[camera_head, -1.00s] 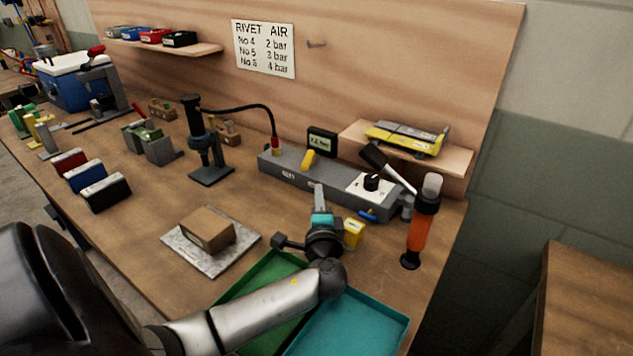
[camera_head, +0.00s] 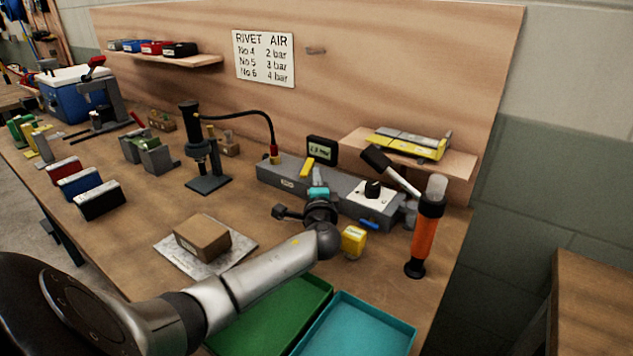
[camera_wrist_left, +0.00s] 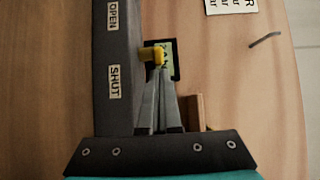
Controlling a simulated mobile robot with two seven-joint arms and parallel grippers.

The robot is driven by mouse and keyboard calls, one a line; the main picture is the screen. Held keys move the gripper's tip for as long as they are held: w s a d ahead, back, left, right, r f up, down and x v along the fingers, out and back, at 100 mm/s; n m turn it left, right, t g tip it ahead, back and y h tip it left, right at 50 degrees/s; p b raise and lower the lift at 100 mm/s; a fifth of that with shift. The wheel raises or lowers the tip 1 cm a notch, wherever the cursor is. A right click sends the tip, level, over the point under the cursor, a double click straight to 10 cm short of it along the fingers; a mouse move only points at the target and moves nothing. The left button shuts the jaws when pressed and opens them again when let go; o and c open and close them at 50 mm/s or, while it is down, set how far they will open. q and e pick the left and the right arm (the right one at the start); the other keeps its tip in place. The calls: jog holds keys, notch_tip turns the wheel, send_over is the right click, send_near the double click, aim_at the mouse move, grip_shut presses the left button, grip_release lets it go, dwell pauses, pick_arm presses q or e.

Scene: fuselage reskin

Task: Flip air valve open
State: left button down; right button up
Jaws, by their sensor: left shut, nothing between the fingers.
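The air valve's yellow lever (camera_head: 307,168) stands on the long grey manifold (camera_head: 275,176) at the back of the bench. It also shows in the left wrist view (camera_wrist_left: 152,54), beside the manifold's face, between the OPEN label (camera_wrist_left: 113,15) and the SHUT label (camera_wrist_left: 115,81). My left gripper (camera_head: 318,174) is shut and empty, with its fingertips close to the lever. In the left wrist view the closed fingers (camera_wrist_left: 158,84) point at the lever; I cannot tell whether they touch it. My right gripper is not in view.
A black gauge (camera_head: 322,149) stands behind the lever. A black knob (camera_head: 373,189) is on the manifold's right part. An orange tool (camera_head: 425,230) stands further right. Green (camera_head: 270,320) and teal (camera_head: 358,330) trays lie in front.

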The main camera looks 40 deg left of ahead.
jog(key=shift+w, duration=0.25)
pick_arm(q)
jog(key=shift+s+a+m+t+h, duration=0.5)
jog(key=shift+m+t+h, duration=0.2)
jog(key=shift+h, duration=0.2)
jog(key=shift+s+a, duration=0.15)
jog(key=shift+s, duration=0.05)
jog(key=shift+a, duration=0.1)
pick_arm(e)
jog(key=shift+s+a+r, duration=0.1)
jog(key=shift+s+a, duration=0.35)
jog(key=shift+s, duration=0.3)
pick_arm(q)
jog(key=shift+s, duration=0.15)
